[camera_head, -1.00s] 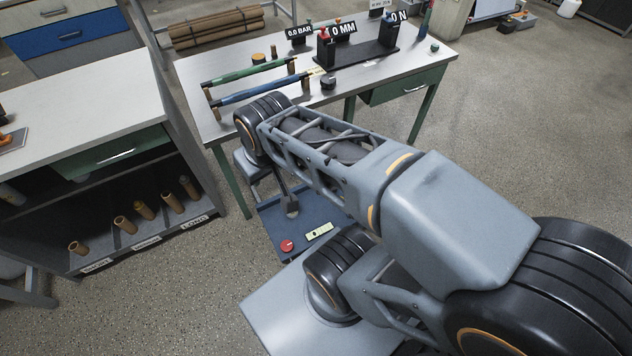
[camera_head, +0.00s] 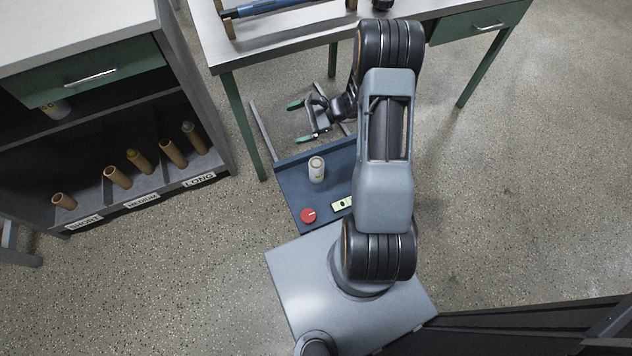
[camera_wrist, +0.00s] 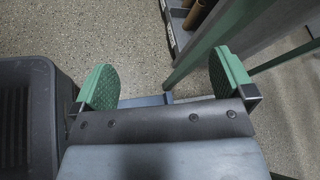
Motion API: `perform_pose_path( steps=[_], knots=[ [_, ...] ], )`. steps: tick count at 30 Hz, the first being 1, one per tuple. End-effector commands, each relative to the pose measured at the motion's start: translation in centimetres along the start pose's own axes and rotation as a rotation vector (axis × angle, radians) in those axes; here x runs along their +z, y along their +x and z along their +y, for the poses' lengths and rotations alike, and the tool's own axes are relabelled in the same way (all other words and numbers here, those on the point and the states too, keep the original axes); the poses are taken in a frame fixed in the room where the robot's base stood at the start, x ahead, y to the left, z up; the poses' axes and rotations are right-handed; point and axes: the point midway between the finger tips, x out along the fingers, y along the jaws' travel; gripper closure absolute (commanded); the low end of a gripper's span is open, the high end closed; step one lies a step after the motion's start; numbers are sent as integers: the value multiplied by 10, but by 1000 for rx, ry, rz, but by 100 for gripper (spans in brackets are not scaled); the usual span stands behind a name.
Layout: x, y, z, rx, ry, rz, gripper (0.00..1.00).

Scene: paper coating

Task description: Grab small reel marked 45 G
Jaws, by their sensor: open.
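No marking reading 45 G is legible in either view. A white roll with a brown core (camera_head: 55,109) lies on the cabinet's upper shelf, its marking too small to read. A small pale roll with a brown rim (camera_head: 317,170) stands upright on the blue tray (camera_head: 292,184). My gripper (camera_head: 301,121) is open and empty, low beside the table legs and beyond the tray.
The cabinet (camera_head: 90,165) at left holds several brown cores in bins labelled SHORT, MEDIUM and LONG. A green-legged table (camera_head: 240,125) stands behind. Open floor lies between cabinet and tray.

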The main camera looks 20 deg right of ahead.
Motion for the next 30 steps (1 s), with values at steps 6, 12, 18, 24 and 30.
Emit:
perform_pose_path(
  steps=[6,12,18,24,30],
  knots=[
    [-191,18,51,-407,311,-100,0],
    [-298,16,99,-693,476,-128,0],
    [-349,14,131,-846,552,-131,0],
    [-364,22,131,-887,570,-130,0],
    [-368,37,117,-887,570,-130,0]
  ],
)
